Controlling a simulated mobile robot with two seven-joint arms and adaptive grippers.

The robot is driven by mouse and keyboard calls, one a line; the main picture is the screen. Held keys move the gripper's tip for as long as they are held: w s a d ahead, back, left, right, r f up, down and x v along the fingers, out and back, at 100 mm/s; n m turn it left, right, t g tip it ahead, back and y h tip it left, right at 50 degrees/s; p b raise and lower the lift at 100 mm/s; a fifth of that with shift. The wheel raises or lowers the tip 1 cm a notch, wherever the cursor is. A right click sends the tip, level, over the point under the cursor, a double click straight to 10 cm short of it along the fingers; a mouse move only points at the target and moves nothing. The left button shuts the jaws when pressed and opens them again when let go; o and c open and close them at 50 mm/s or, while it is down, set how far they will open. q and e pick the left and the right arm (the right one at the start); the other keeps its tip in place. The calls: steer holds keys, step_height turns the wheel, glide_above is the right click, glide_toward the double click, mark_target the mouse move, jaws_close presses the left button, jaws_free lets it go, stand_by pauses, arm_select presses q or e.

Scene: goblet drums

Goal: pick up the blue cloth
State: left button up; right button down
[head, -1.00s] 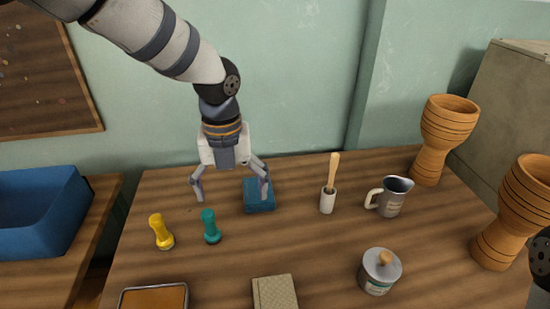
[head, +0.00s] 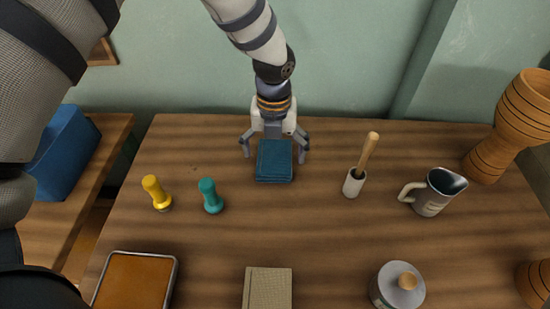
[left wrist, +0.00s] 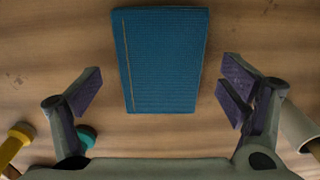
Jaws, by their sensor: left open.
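The blue cloth (head: 275,161) lies folded in a flat rectangle near the back of the wooden table. In the left wrist view the cloth (left wrist: 163,60) lies ahead of the fingertips, centred between them, with bare wood on both sides. My left gripper (head: 274,155) is open and empty, with one finger at each side of the cloth in the head view. In the left wrist view its spread fingers (left wrist: 160,92) do not touch the cloth. My right gripper is not in view.
A brush in a white holder (head: 354,183), a metal jug (head: 433,192) and a goblet drum (head: 510,130) stand right. A tray (head: 135,282), a beige block (head: 268,288) and a lidded tin (head: 397,287) are in front.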

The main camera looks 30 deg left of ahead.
arm_select(q)
steer(key=shift+f, duration=0.35)
steer(key=c, duration=1.2)
